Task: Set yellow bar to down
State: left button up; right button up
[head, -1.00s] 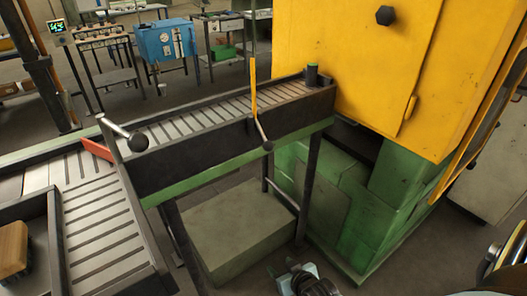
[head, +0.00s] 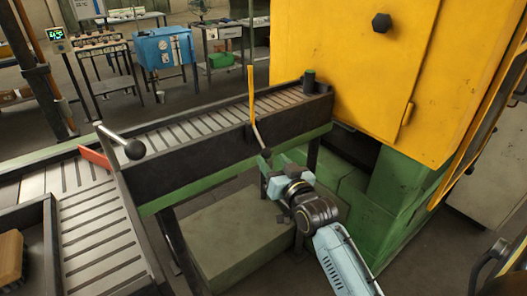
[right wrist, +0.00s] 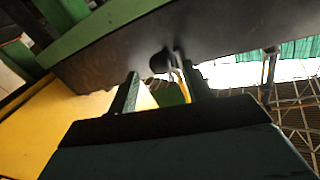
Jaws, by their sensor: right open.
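The yellow bar (head: 251,95) stands upright across the side rail of the slatted conveyor. A thin metal lever (head: 258,136) with a dark knob (head: 266,153) runs down from its pivot on the conveyor's outer side. My right gripper (head: 272,166) is open just below and beside this knob. In the right wrist view, the dark knob (right wrist: 160,62) shows beyond and between the tips of my right gripper (right wrist: 160,82). It does not look gripped. A thin yellow strip beside it, likely the bar, is partly hidden by a finger. My left gripper is out of view.
The conveyor's dark side wall (head: 190,165) and green rail (head: 185,190) lie close to my right arm. The yellow furnace (head: 350,60) stands right.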

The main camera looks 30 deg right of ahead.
aim_at(264, 150)
jog(key=w, duration=0.6)
jog(key=shift+w+d+b, duration=0.35)
jog(key=shift+d+b, duration=0.05)
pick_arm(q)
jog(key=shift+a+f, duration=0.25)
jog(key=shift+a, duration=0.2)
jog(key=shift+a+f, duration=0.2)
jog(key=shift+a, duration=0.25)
pick_arm(e)
jog(key=c, duration=0.4)
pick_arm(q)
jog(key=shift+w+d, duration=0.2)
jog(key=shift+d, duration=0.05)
pick_arm(e)
grip_shut()
